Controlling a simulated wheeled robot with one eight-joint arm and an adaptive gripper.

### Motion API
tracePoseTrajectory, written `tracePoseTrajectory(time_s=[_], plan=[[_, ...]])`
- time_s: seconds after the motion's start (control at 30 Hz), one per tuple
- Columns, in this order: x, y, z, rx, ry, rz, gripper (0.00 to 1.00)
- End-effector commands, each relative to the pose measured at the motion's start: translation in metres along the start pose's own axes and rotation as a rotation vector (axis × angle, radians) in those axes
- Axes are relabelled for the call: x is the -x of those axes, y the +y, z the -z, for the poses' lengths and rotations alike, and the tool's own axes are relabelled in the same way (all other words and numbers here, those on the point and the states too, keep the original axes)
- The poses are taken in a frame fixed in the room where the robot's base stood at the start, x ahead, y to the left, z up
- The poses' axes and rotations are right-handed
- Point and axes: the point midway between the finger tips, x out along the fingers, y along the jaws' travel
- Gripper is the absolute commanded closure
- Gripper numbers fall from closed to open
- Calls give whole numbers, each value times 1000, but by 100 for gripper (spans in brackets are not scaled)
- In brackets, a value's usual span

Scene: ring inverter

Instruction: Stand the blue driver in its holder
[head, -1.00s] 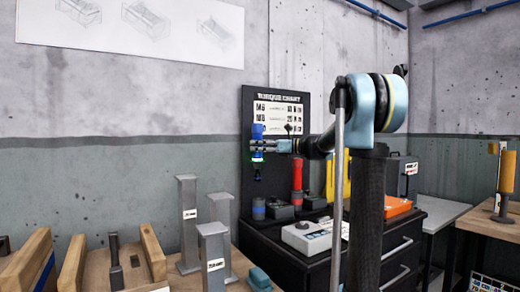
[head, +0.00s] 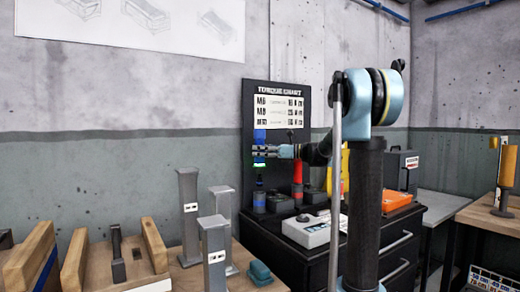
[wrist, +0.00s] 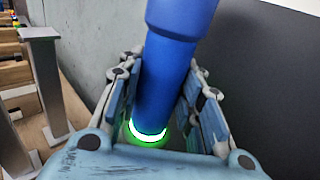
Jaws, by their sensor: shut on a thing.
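The blue driver (head: 260,137) is upright in my gripper (head: 268,152), with its black tip pointing down. In the wrist view the blue handle (wrist: 166,85) sits between both finger pads, and a glowing green ring (wrist: 147,134) shows at its lower end. My gripper (wrist: 165,105) is shut on the handle. Below the driver stands a dark holder with a blue band (head: 259,202) on the black cabinet. The driver's tip is just above the holder's top; whether it touches cannot be told.
A red driver (head: 297,171) stands in a dark holder to the right. A grey control box (head: 307,230) sits in front of it on the black cabinet (head: 290,265). The torque chart board (head: 262,95) is close behind. Grey posts (head: 214,245) stand on the bench to the left.

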Motion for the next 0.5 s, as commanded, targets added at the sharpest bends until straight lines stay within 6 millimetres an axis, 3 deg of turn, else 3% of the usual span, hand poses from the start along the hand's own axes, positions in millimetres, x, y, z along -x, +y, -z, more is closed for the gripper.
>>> tracePoseTrajectory(time_s=[0.5], plan=[[-2,1,44,0,-1,-2,97]])
